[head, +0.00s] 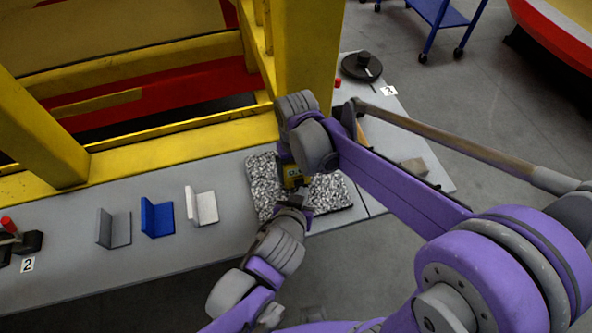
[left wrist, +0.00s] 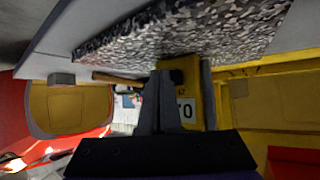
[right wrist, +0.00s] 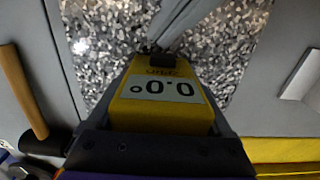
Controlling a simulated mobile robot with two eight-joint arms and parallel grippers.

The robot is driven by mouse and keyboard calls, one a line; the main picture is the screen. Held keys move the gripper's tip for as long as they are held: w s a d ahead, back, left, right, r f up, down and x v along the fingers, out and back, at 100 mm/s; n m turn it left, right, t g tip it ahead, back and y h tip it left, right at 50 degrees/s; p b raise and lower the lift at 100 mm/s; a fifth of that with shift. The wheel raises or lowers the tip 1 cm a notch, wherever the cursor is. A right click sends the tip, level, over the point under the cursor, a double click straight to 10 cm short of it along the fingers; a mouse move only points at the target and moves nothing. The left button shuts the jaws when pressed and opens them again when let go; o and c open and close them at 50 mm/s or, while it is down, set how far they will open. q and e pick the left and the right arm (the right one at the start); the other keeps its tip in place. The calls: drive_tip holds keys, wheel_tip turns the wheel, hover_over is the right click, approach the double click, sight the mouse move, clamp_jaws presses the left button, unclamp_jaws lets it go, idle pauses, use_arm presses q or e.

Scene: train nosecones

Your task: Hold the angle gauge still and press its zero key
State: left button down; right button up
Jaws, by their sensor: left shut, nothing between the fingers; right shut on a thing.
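The yellow angle gauge (head: 293,179) stands on the speckled plate (head: 335,196). Its display reads 0.0° in the right wrist view (right wrist: 168,112). My right gripper (head: 287,158) is shut on the gauge, with a finger along each side of it. My left gripper (head: 292,200) is shut and empty, just in front of the gauge. In the left wrist view its closed fingertips (left wrist: 163,76) overlap the gauge's key end. In the right wrist view they meet a dark key (right wrist: 160,60) beyond the display; whether the key is pushed down cannot be told.
Grey, blue and white angle brackets (head: 157,217) stand on the grey table (head: 180,262) to the left. A yellow frame (head: 150,155) runs along the back. A round black object (head: 362,67) and a wooden-handled tool (right wrist: 22,92) are to the right.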

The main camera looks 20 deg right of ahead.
use_arm(q)
drive_tip(key=shift+s, duration=0.1)
drive_tip(key=shift+s+d, duration=0.1)
drive_tip(key=shift+s, duration=2.85)
use_arm(e)
drive_tip(key=o, duration=0.9)
